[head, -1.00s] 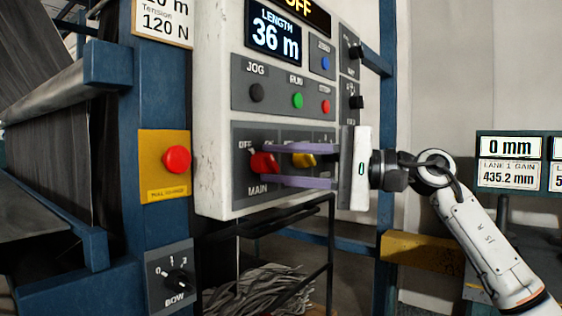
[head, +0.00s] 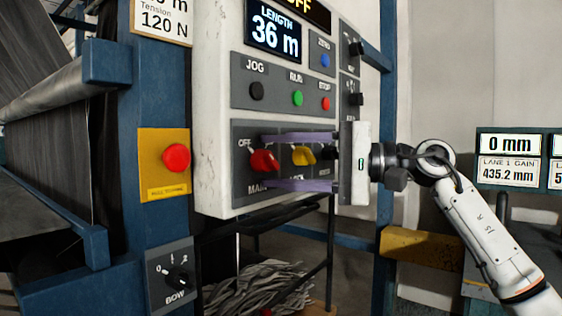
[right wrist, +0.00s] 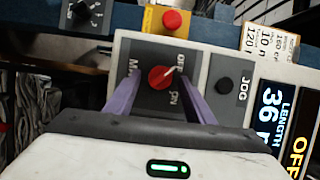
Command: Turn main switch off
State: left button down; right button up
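The main switch is a red knob (head: 264,160) on a grey plate low on the white control panel (head: 213,120). In the right wrist view the red knob (right wrist: 160,78) has a white mark pointing towards the OFF label, with the ON label to the other side. My right gripper (head: 264,162) is open, with one purple finger above the knob and one below it. In the right wrist view the fingers (right wrist: 157,82) stand on either side of the knob with gaps. My left gripper is not in view.
A yellow knob (head: 304,155) sits right of the red one, between the finger lines. JOG (head: 257,91), RUN (head: 297,98) and STOP (head: 325,104) buttons are above. A red button on a yellow plate (head: 176,158) is to the left. The top display (head: 318,14) reads OFF.

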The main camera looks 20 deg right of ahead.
jog(key=shift+d, duration=0.1)
jog(key=v, duration=1)
jog(key=shift+b, duration=0.3)
